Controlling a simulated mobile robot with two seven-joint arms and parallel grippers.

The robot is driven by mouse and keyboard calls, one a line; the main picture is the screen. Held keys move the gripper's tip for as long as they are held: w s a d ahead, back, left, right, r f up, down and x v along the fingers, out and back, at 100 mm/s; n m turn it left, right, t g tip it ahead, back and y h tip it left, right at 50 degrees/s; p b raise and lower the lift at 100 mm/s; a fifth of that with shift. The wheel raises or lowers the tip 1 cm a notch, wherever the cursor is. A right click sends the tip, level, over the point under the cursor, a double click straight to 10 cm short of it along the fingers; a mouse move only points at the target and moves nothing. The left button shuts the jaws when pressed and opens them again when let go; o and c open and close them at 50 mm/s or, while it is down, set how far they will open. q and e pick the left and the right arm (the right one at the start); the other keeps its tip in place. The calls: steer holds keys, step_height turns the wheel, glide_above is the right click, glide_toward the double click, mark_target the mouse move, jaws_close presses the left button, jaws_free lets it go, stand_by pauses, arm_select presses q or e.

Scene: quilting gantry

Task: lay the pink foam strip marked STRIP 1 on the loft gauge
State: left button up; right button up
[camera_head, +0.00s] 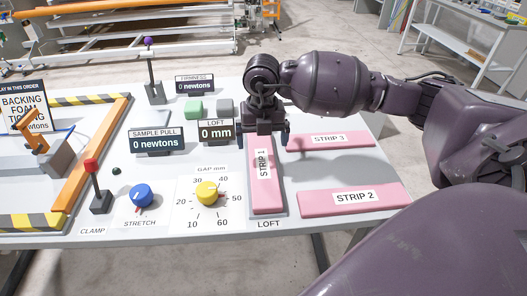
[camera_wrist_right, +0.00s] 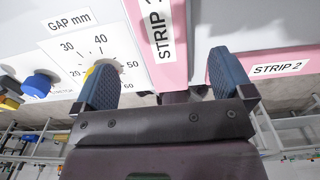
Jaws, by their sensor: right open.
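The pink foam strip marked STRIP 1 (camera_head: 265,190) lies lengthwise, flat on the loft gauge (camera_head: 268,216), a narrow grey plate with LOFT printed in front of it. My right gripper (camera_head: 264,136) is open and empty over the strip's far end, one finger to each side. In the right wrist view, STRIP 1 (camera_wrist_right: 161,50) lies beyond the gap between the open fingers (camera_wrist_right: 164,82), with nothing held. The right hand hides the strip's far end. My left gripper is not in view.
Pink STRIP 3 (camera_head: 305,141) and STRIP 2 (camera_head: 320,199) lie to the right. The LOFT display (camera_head: 215,132) reads 0 mm. Left of the gauge are a yellow gap knob (camera_head: 207,192), a blue stretch knob (camera_head: 141,195) and a red-topped clamp lever (camera_head: 92,165). Green and grey blocks stand behind.

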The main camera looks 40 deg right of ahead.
steer(key=shift+r, duration=2.3)
steer(key=shift+f, duration=0.1)
